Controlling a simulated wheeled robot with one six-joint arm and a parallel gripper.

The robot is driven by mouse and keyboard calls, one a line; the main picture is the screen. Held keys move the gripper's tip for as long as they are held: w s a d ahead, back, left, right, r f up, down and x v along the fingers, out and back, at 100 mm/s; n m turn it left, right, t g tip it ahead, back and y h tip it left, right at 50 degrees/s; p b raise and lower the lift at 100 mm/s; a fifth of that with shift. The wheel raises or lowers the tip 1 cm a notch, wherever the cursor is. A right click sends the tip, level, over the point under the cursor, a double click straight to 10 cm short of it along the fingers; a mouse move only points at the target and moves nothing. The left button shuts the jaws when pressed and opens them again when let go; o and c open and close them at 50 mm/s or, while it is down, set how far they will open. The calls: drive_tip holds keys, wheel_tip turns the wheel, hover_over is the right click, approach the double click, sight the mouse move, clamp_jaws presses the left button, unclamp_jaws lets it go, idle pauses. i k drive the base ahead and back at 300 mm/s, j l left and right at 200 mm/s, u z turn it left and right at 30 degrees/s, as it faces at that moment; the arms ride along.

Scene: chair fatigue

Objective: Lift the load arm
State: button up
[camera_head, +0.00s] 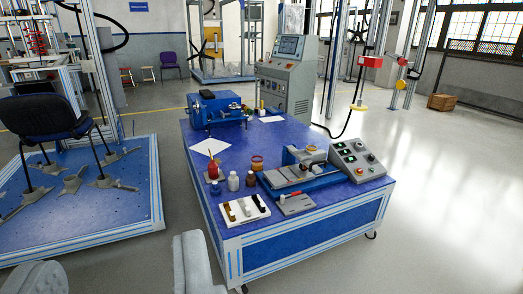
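I cannot surely tell which part is the load arm. A chair with a dark blue seat (43,115) stands on a blue perforated platform (95,205) at the left, inside a metal frame with an upright post (98,75). A black curved cable or hose (118,42) hangs near the top of that post.
A blue-topped bench (345,198) stands in the middle, carrying bottles, a blue machine (216,110) and a control box (358,160). A grey console (288,78) stands behind it. A red box (371,61) hangs at the upper right.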

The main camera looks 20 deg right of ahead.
sight(303, 154)
drive_tip(key=i+j, duration=0.1)
drive_tip(key=i, duration=0.55)
drive_tip(key=i+j+u, duration=0.1)
drive_tip(key=i, duration=0.6)
drive_tip(key=i+j+z, duration=0.15)
drive_tip(key=i+z, duration=0.3)
drive_tip(key=i+j+z, duration=0.25)
drive_tip(key=z, duration=0.2)
drive_tip(key=i+j+z, duration=0.45)
drive_tip(key=k, duration=0.05)
